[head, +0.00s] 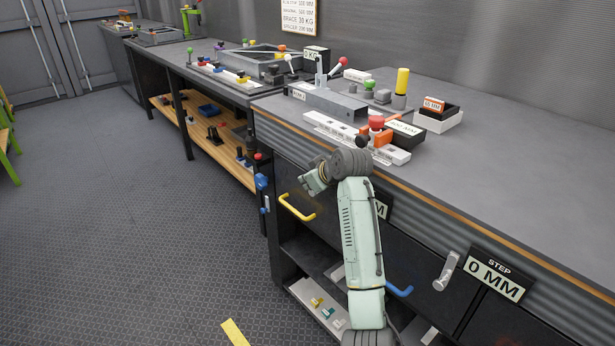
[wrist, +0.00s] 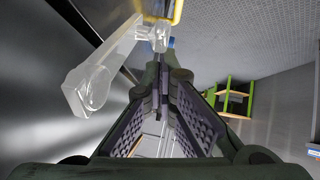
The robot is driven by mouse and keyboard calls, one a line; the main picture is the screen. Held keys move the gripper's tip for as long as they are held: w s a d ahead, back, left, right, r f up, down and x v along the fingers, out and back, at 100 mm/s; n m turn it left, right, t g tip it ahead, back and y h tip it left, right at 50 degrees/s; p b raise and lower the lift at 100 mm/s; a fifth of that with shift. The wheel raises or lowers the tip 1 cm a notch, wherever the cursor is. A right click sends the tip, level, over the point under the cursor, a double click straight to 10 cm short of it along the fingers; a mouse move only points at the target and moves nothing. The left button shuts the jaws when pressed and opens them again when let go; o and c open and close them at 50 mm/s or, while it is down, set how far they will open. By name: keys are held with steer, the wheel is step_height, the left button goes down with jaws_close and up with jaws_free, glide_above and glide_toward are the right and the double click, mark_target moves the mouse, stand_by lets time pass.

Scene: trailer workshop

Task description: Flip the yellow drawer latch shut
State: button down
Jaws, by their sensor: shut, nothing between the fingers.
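The yellow drawer handle (head: 297,208) is on the front of the near bench, and part of it shows at the top of the wrist view (wrist: 177,10). A pale metal latch lever (wrist: 100,75) lies near that handle on the dark drawer front, slanting across the upper left of the wrist view. In the head view my arm and gripper appear to hide this latch. My gripper (head: 313,182) is in front of the drawer, just above the yellow handle. In the wrist view its fingers (wrist: 163,78) are shut and empty, right of the lever; I cannot tell whether they touch it.
Another metal latch (head: 447,270) sits on the drawer front to the right, beside a "STEP 0 MM" label (head: 495,278). A blue handle (head: 399,291) is lower down. The bench top (head: 500,120) carries fixtures and blocks. Open floor (head: 130,210) lies left.

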steer(key=shift+s+d+f, duration=0.1)
steer(key=shift+s+f, duration=0.05)
steer(key=shift+f, duration=0.2)
stand_by(1.3)
step_height(320, 180, up, 13)
steer(key=s+a, duration=0.1)
steer(key=shift+s+a+p, duration=0.25)
steer(key=shift+s+p, duration=0.05)
steer(key=shift+s, duration=0.1)
